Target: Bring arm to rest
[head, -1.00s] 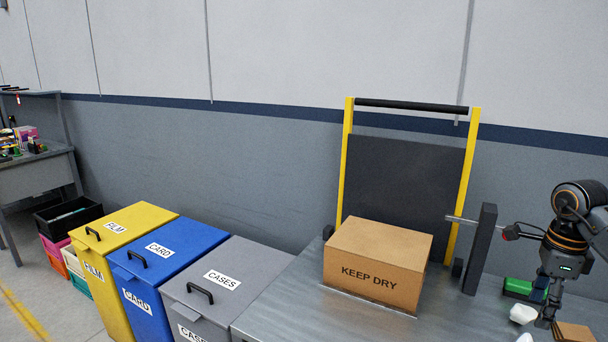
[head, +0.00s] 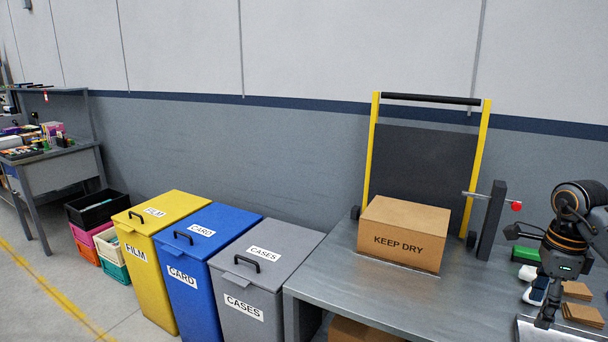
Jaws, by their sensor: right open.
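My right gripper (head: 546,318) is at the right edge of the head view, pointing down over the right part of the metal table (head: 385,288). It is open, and I see nothing held in it. A white and dark device (head: 534,291) and small brown cardboard pieces (head: 580,312) lie around it on the table. I cannot tell whether the fingertips touch anything. My left gripper is not in view.
A KEEP DRY carton (head: 404,234) stands on the table before a yellow-framed black panel (head: 425,170). A dark post (head: 492,220) with a red-tipped rod and a green box (head: 526,254) stand near my right arm. Yellow (head: 150,262), blue (head: 200,270) and grey (head: 262,280) bins stand left.

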